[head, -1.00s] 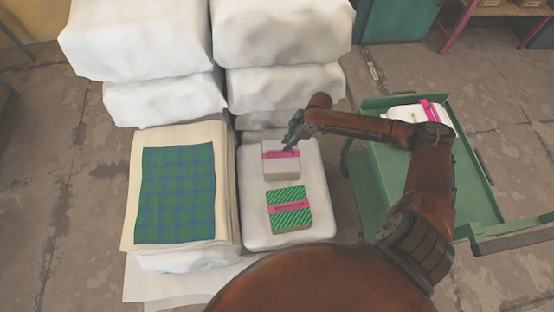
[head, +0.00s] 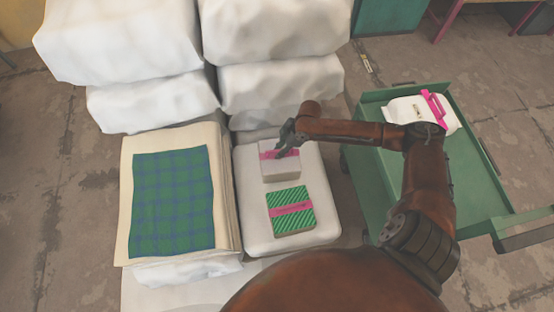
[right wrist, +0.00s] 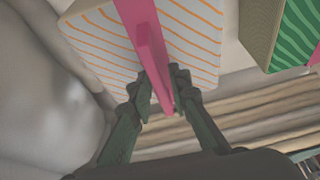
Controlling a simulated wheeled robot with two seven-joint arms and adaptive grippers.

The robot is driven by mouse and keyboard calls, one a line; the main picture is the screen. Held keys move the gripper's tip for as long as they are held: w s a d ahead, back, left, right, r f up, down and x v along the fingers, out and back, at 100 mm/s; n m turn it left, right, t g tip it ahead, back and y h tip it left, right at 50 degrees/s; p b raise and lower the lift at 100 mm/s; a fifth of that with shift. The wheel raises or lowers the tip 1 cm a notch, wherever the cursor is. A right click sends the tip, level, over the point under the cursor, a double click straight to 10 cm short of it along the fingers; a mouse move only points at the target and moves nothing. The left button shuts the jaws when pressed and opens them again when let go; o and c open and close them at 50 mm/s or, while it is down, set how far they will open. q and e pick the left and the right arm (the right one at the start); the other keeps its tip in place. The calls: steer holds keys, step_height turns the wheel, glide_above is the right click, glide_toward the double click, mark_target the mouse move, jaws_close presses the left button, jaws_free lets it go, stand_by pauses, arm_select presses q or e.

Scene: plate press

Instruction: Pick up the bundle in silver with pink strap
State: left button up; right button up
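A pale, silvery bundle with a pink strap (head: 266,171) lies on the far part of a white wrapped bale (head: 255,220). In the right wrist view the bundle (right wrist: 90,35) shows thin orange diagonal stripes, and its raised pink strap (right wrist: 146,40) runs between my fingers. My right gripper (head: 279,152) reaches down onto this strap from above. In the right wrist view the gripper (right wrist: 162,90) has its fingertips close on both sides of the strap and seems shut on it. The bundle seems to rest on the bale or very near it. My left gripper is out of view.
A green striped bundle with a pink strap (head: 290,225) lies just nearer on the same bale. A green cart (head: 470,185) at right holds a white bundle with a pink strap (head: 402,108). A paper stack (head: 127,215) with green plaid stands left. Tall white bales (head: 285,90) rise behind.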

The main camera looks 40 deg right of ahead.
steer(key=shift+f, duration=0.1)
stand_by(0.5)
jaws_close()
stand_by(0.5)
steer(key=shift+w, duration=0.1)
